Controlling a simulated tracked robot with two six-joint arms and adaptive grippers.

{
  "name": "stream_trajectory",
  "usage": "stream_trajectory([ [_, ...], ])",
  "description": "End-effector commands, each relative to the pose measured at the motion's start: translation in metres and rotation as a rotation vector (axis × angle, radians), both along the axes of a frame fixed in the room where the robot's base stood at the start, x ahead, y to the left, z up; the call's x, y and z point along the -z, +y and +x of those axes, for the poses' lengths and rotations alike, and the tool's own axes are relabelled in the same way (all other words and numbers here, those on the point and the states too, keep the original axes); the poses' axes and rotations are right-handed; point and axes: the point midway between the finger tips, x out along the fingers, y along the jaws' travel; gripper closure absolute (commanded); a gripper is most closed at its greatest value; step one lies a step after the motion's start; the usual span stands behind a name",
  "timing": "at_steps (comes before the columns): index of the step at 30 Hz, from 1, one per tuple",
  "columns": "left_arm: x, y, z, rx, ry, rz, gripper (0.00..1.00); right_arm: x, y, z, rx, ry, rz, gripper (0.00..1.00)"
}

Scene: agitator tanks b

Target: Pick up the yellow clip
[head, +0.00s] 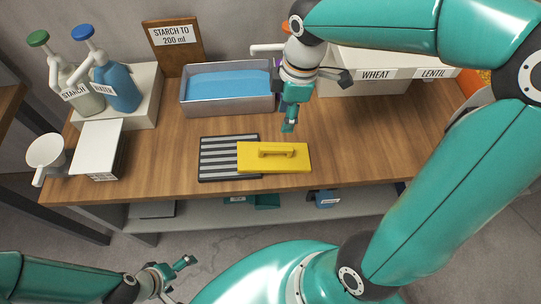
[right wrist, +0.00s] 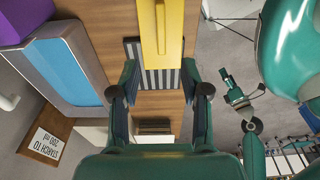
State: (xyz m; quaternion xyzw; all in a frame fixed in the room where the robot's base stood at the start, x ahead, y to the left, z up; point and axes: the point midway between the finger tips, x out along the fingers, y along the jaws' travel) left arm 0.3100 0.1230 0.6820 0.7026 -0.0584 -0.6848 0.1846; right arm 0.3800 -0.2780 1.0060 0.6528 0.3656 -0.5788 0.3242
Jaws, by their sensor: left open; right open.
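The only clearly yellow thing with a grip is a flat yellow plate with a raised handle, which I take as the yellow clip (head: 274,160). It lies on the bench, its left part over a black-and-grey striped mat (head: 216,160). In the right wrist view the yellow clip (right wrist: 163,30) shows at the top, beyond the fingertips. My right gripper (head: 316,101) is open and empty, above and behind the clip, apart from it. My left gripper (head: 184,280) is open and empty, low in front of the bench.
A grey tray with blue contents (head: 228,108) stands behind the mat. White bins labelled WHEAT and LENTIL (head: 375,75) stand back right. Bench right of the clip is clear.

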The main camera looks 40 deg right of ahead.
Motion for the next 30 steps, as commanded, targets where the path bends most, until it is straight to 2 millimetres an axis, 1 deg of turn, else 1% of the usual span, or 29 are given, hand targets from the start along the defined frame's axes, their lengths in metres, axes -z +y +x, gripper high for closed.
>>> stream_trajectory([
  [1, 0.001, 0.0, 0.0, 0.0, 0.0, 0.0, 0.0, 0.012, 0.001, 0.0, -0.001, 0.007, 0.001, 0.54],
  [3, 0.001, 0.0, 0.0, 0.0, 0.0, 0.0, 0.0, 0.028, 0.003, 0.0, 0.0, 0.008, 0.002, 0.54],
  [9, 0.003, 0.0, 0.0, 0.0, 0.0, 0.0, 0.0, 0.068, 0.007, 0.003, 0.001, 0.006, 0.002, 0.54],
  [13, 0.003, 0.0, 0.0, 0.0, 0.0, 0.0, 0.0, 0.084, 0.009, 0.005, 0.0, 0.002, 0.0, 0.54],
  [20, 0.002, 0.0, 0.0, 0.0, 0.0, 0.0, 0.0, 0.096, 0.011, 0.006, 0.001, 0.003, 0.001, 0.54],
  [25, -0.001, 0.0, 0.0, 0.0, 0.0, 0.0, 0.0, 0.118, 0.018, 0.01, -0.002, 0.006, 0.001, 0.54],
  [27, 0.0, 0.0, 0.0, 0.0, 0.0, 0.0, 0.0, 0.129, 0.019, 0.011, 0.002, 0.004, 0.001, 0.54],
  [30, 0.0, 0.0, 0.0, 0.0, 0.0, 0.0, 0.0, 0.138, 0.02, 0.012, 0.002, 0.002, 0.001, 0.54],
])
